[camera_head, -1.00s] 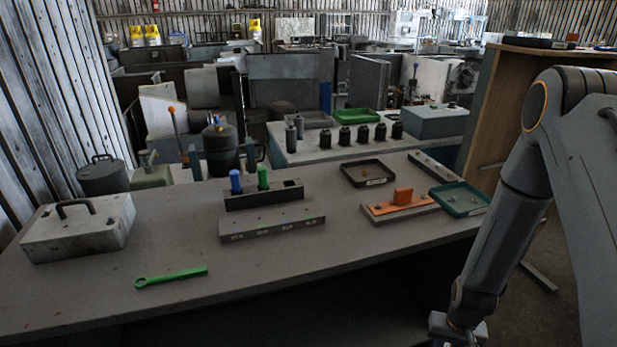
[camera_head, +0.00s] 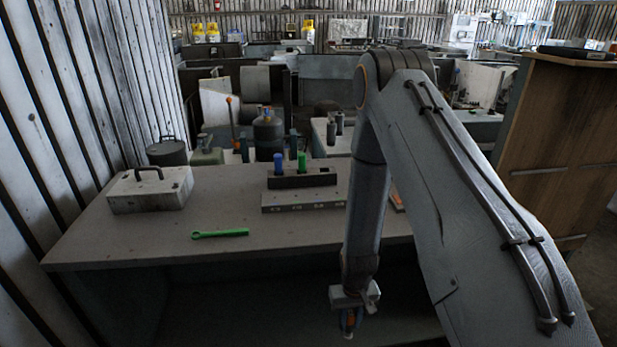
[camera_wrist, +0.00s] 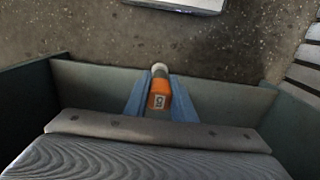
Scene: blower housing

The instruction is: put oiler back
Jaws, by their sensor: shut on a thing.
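My gripper (camera_head: 350,318) hangs low in front of the workbench in the head view, below the level of its top. In the wrist view my gripper (camera_wrist: 159,90) has its two blue fingers closed on an orange oiler (camera_wrist: 159,92) with a pale tip and a small label. On the bench a dark rack (camera_head: 322,179) holds a blue cylinder (camera_head: 280,165) and a green cylinder (camera_head: 302,161), both upright. The right part of the rack shows no cylinder. A grey labelled block (camera_head: 292,203) lies in front of the rack.
The workbench (camera_head: 130,240) has a green wrench (camera_head: 220,234) near its front edge and a pale case with a handle (camera_head: 150,190) at left. A wooden cabinet (camera_head: 560,150) stands at right. My arm hides the bench's right part.

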